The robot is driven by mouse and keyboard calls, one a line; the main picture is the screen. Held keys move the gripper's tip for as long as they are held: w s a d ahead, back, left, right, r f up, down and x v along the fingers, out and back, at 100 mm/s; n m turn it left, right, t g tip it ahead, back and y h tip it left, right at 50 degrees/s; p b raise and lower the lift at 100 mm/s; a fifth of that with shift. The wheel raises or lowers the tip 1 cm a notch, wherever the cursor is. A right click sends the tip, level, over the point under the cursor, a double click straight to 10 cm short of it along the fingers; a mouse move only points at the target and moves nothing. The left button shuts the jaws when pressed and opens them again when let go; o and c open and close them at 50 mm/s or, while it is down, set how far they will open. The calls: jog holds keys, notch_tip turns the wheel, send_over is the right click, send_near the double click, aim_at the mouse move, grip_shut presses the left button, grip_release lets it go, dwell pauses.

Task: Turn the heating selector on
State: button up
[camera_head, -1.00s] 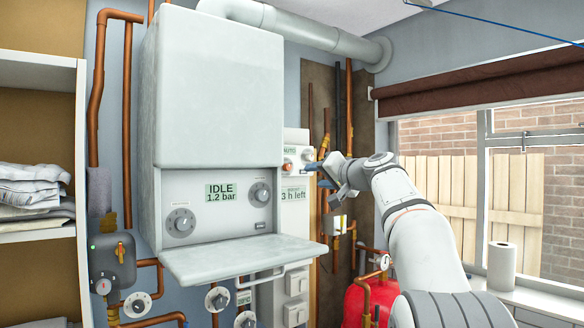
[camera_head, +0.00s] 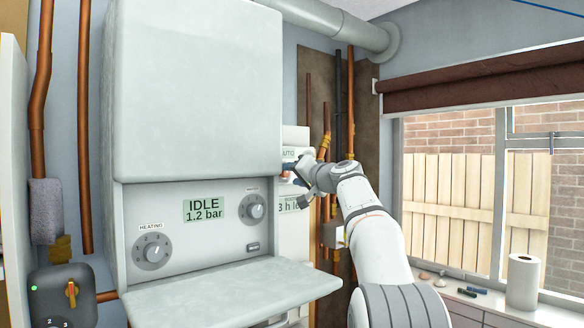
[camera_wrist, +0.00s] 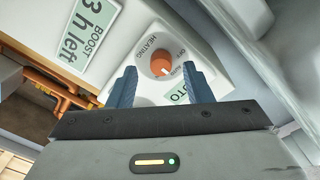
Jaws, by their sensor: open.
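The heating selector is a round orange knob (camera_wrist: 161,64) on a pale panel, with HEATING and OFF printed beside it in the wrist view. A small white mark shows on the knob, but I cannot tell surely which setting it points to. My gripper (camera_wrist: 159,70) is open, with one blue finger on each side of the knob in that view. I cannot tell whether either finger touches it. In the head view my gripper (camera_head: 294,172) is at the control box right of the boiler and largely hides the knob.
A display reading BOOST 3 h left (camera_wrist: 90,32) sits beside the knob. The large white boiler (camera_head: 200,90) shows IDLE 1.2 bar and has grey dials, including one labelled HEATING (camera_head: 152,251). Its shelf (camera_head: 225,295) juts out left of my arm. Copper pipes (camera_head: 350,105) run behind.

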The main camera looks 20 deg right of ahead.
jog(key=shift+p+x, duration=0.35)
jog(key=shift+x, duration=0.55)
jog(key=shift+r, duration=0.1)
jog(key=c, duration=0.9)
jog(key=shift+d, duration=0.1)
jog(key=shift+c, duration=0.5)
